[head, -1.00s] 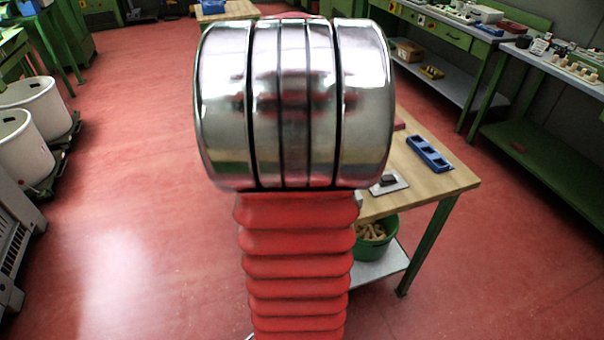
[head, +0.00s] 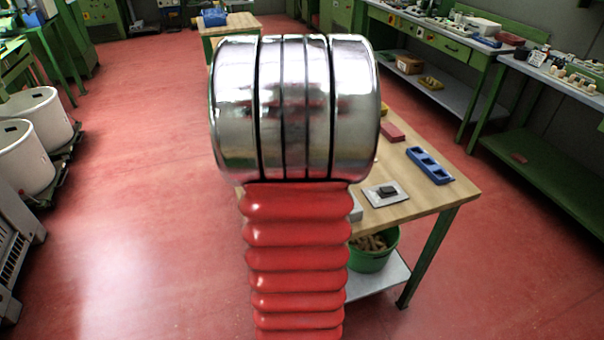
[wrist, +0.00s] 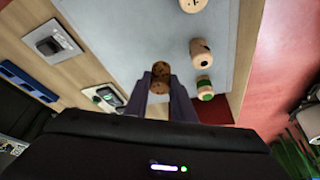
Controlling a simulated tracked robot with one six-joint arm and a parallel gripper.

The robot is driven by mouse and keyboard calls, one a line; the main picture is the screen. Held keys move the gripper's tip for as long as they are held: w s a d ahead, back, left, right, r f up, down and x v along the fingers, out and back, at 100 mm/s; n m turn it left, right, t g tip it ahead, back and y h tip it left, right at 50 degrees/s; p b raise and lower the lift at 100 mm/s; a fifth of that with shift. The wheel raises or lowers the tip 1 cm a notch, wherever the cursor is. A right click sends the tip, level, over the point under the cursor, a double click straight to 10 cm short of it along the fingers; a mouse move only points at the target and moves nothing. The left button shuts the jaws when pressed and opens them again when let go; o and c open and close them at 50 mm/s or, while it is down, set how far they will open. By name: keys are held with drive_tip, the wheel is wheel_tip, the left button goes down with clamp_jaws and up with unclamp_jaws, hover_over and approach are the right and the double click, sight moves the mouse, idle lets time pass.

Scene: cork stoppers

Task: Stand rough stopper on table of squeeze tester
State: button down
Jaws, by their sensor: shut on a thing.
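In the wrist view my gripper (wrist: 161,93) is shut on a dark brown, rough-looking stopper (wrist: 159,86). A second brown rounded shape (wrist: 161,68) shows just beyond the fingertips. I cannot tell whether it is a separate stopper or part of the held one. The fingers are over the edge of a grey-blue sheet on the wooden bench. I cannot clearly make out the squeeze tester. A small dark and pale device (wrist: 105,96) lies left of the fingers. In the head view my arm hides the gripper and the stopper.
Pale stoppers, one marked green (wrist: 204,88), are on the grey-blue sheet (wrist: 140,25) to the right. A plate with a dark block (head: 387,193) and a blue tray (head: 429,164) are on the bench (head: 445,192). A green bucket (head: 372,258) is below it.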

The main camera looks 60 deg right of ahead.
drive_tip(key=shift+f, duration=1.75)
drive_tip(key=shift+f, duration=0.1)
drive_tip(key=c, duration=1.5)
unclamp_jaws()
drive_tip(key=v, duration=1.2)
